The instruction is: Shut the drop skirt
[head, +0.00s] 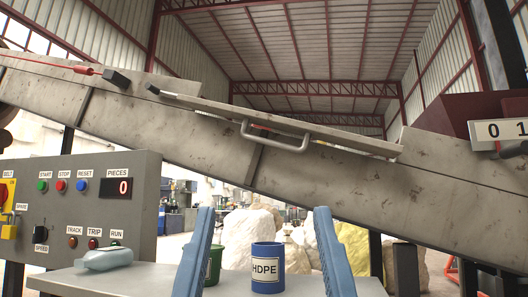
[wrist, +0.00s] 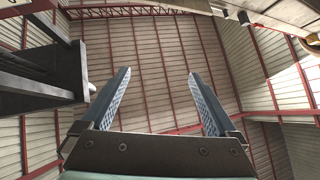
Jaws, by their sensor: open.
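The drop skirt (head: 300,127) is a long grey, scuffed panel on the side of the sloping conveyor, in the upper middle of the head view. It shows nearly edge-on and appears to stand out from the conveyor side wall (head: 330,188), with a gap along its upper edge. A light grey bar handle (head: 275,137) hangs at its middle. My gripper (head: 263,212) is open and empty, its two blue fingers pointing up below the handle and apart from it. In the wrist view my gripper (wrist: 157,73) has nothing between the fingers; I cannot make out the handle there.
A control panel (head: 80,205) stands at the left. A table (head: 340,285) in front bears a blue HDPE cup (head: 268,268), a green cup (head: 213,265) and a pale bottle (head: 104,259). Large pale lumps (head: 250,235) lie behind. Dark metalwork (wrist: 45,78) shows left in the wrist view.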

